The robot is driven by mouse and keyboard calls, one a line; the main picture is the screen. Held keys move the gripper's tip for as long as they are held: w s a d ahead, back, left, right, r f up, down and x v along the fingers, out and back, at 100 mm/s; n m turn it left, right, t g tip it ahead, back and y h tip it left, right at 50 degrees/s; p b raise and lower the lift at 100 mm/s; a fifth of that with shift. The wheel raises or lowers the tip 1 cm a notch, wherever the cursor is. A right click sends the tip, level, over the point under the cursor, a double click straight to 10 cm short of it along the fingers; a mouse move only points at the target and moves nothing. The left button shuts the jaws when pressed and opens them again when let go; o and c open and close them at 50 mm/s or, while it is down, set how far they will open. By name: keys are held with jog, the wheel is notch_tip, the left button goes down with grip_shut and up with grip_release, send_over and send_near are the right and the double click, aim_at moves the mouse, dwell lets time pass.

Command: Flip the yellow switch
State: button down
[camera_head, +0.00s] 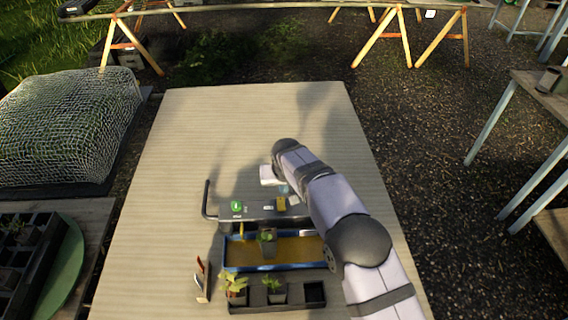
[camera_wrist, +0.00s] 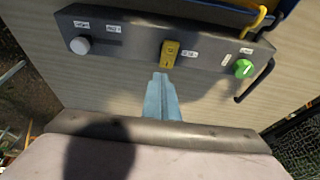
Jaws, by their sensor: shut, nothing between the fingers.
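The yellow switch (camera_wrist: 170,49) is a small block on the face of a grey control panel (camera_wrist: 130,40), near its middle in the wrist view. It also shows in the head view (camera_head: 281,203), left of my arm. My gripper (camera_wrist: 161,78) is shut and empty, with its light blue fingers pointing at the switch. The fingertips appear just short of the switch's lower edge; I cannot tell whether they touch it. In the head view my arm hides the panel's right end and most of the gripper.
The panel also carries a green knob (camera_wrist: 243,68) and a grey knob (camera_wrist: 80,45). A blue-edged trough (camera_head: 240,254) with a potted plant and a dark tray of seedlings (camera_head: 250,307) stand nearer the table's front. The table's far half (camera_head: 250,115) is clear.

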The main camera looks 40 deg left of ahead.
aim_at(284, 200)
notch_tip(284, 200, up, 11)
jog(key=b, duration=0.2)
jog(key=shift+w+a, duration=0.1)
jog(key=shift+a, duration=0.05)
dwell(0.4)
jog(key=w+d+r+m+h, duration=0.1)
jog(key=w+d, duration=0.3)
jog(key=d, duration=0.3)
jog(key=w+d+m, duration=0.1)
jog(key=w+d, duration=0.2)
jog(key=d, duration=0.4)
jog(key=d+m+h, duration=0.1)
jog(key=d+m, duration=0.1)
jog(key=d, duration=1.7)
jog(key=s+d+f+m+g+h, duration=0.1)
jog(key=s+d, duration=0.3)
jog(key=d, duration=0.4)
jog(key=s+d+f+m+g, duration=0.1)
jog(key=s+d+f+m, duration=0.1)
jog(key=s+d, duration=0.35)
jog(key=s+d+f+m+g, duration=0.1)
jog(key=s+d+f+m, duration=0.1)
jog(key=s+d, duration=0.7)
jog(key=shift+s+d+f, duration=0.35)
jog(key=shift+s+f, duration=0.2)
jog(key=shift+s, duration=0.65)
